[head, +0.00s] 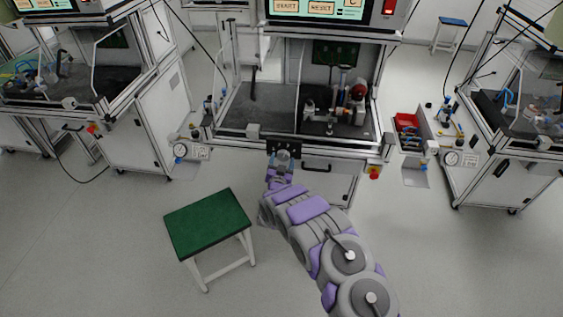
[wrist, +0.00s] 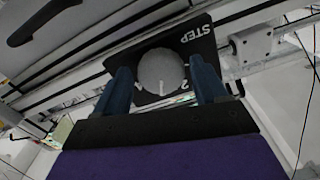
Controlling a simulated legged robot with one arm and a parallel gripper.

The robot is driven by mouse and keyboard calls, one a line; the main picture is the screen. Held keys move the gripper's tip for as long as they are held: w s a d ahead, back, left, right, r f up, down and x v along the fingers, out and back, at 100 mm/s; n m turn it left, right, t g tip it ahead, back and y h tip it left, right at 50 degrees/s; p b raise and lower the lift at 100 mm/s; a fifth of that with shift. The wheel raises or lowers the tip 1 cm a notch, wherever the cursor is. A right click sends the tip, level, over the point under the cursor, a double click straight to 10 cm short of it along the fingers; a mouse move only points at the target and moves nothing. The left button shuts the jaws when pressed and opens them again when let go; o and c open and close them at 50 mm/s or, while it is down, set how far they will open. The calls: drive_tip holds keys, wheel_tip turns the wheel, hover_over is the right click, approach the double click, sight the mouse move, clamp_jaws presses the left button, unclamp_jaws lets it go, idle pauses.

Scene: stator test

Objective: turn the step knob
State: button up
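The step knob (wrist: 161,72) is a round grey knob with a white mark, on a black panel (wrist: 193,38) lettered STEP in the wrist view. In the head view the black panel (head: 292,148) sits on the front rail of the middle test station. My gripper (wrist: 165,85) has its two blue fingers apart, one on each side of the knob. I cannot tell whether the fingers touch it. In the head view my gripper (head: 281,160) is at the panel, and it hides part of the knob.
A green-topped stool (head: 208,222) stands on the floor left of my arm. A red emergency button (head: 374,172) is right of the panel on the station front. Open floor lies in front.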

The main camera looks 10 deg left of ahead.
drive_tip(key=c, duration=0.8)
drive_tip(key=shift+a, duration=0.1)
drive_tip(key=n+p, duration=0.1)
drive_tip(key=n, duration=0.3)
drive_tip(key=shift+n, duration=0.4)
drive_tip(key=n+p, duration=0.1)
drive_tip(key=n, duration=0.3)
drive_tip(key=n+p, duration=0.1)
drive_tip(key=n, duration=0.4)
drive_tip(key=shift+r+n+p, duration=0.1)
drive_tip(key=shift+n+p, duration=0.35)
drive_tip(key=shift+n, duration=1.55)
